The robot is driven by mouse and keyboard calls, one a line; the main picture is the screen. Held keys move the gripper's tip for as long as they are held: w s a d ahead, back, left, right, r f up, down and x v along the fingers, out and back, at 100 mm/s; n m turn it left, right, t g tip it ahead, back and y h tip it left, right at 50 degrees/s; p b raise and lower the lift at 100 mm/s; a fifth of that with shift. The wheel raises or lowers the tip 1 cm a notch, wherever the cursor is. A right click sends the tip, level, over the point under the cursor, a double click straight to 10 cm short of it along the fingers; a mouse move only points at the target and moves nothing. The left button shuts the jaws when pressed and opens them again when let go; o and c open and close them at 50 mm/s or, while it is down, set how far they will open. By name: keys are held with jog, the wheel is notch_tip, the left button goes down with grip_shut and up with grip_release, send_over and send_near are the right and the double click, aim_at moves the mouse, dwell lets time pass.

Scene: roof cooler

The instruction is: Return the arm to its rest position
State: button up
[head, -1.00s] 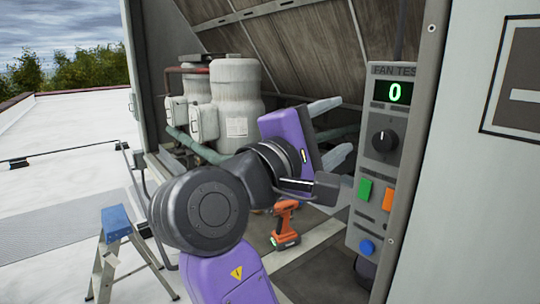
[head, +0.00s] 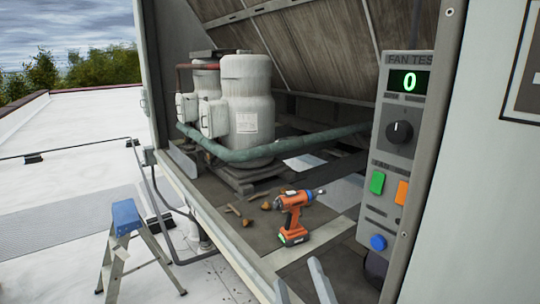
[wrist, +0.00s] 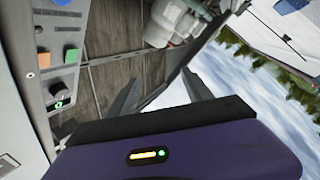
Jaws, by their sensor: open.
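My gripper (head: 302,288) shows only as two grey fingertips at the bottom edge of the head view. They stand apart with nothing between them. The rest of my arm is out of the head view. In the wrist view my gripper (wrist: 163,92) shows its purple body and two spread fingers, with empty space between them. It is in front of the cooler opening and touches nothing that I can see.
The fan test panel (head: 408,150) reads 0 on the right post. An orange drill (head: 293,217) stands on the cooler floor. White compressors (head: 247,105) and a green pipe (head: 300,144) are behind it. A stepladder (head: 125,225) with a blue top stands at lower left.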

jog(key=s+d+f+m+g+h+b, duration=0.1)
jog(key=s+d+f+m, duration=0.2)
jog(key=s, duration=0.8)
jog(key=s+d+f+m+g+h+b, duration=0.1)
jog(key=s+d+f+m+g, duration=0.1)
jog(key=s+d+f+m, duration=0.2)
jog(key=s+d+f+m+g+h+b, duration=0.1)
jog(key=s+d+f+m, duration=0.3)
jog(key=s, duration=1.5)
jog(key=d+f+g, duration=0.1)
jog(key=d+f, duration=0.3)
jog(key=f, duration=0.4)
jog(key=shift+s+f+h, duration=0.25)
jog(key=shift+s+h, duration=0.05)
jog(key=shift+s, duration=0.05)
